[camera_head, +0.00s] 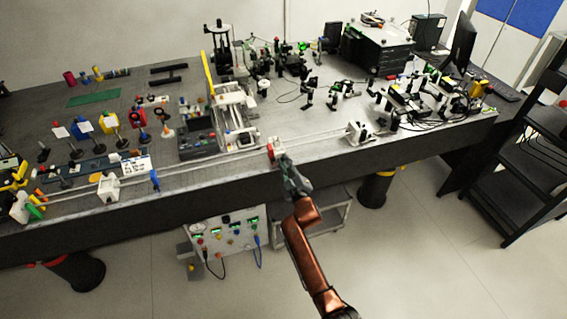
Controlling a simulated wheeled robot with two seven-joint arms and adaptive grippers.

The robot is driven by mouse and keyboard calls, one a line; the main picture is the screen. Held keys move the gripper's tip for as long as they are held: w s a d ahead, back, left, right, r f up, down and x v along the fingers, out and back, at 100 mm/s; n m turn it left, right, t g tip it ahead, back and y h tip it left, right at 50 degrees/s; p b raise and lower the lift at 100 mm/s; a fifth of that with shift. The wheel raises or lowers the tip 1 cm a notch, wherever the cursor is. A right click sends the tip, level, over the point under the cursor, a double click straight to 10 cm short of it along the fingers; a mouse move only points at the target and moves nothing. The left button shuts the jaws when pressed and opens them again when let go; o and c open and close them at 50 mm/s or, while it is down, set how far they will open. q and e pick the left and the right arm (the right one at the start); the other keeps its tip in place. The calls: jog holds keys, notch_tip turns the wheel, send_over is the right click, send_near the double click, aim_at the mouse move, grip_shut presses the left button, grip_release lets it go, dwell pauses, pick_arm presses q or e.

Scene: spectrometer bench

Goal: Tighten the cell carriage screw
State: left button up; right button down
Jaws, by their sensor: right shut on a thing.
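The cell carriage (272,148), a small white block with red on it, sits on the long rail (215,157) along the bench's front edge. My right gripper (281,162) reaches up from below and is at the front of the carriage. It is shut on the carriage screw, which is too small and too covered by the fingers to make out. I cannot tell how far the screw is turned. My left gripper is not in view.
Another white carriage (109,187) and a white block (357,132) stand on the rail to either side. A grey instrument (198,145) stands behind, to the left. Optical mounts crowd the bench's back and right. A panel box (229,233) is below the bench edge.

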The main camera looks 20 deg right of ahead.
jog(key=shift+f, duration=0.15)
jog(key=c, duration=2.2)
grip_release()
jog(key=shift+c, duration=0.2)
jog(key=shift+s, duration=0.15)
jog(key=s, duration=1.1)
jog(key=shift+s+d, duration=0.25)
jog(key=shift+s, duration=0.15)
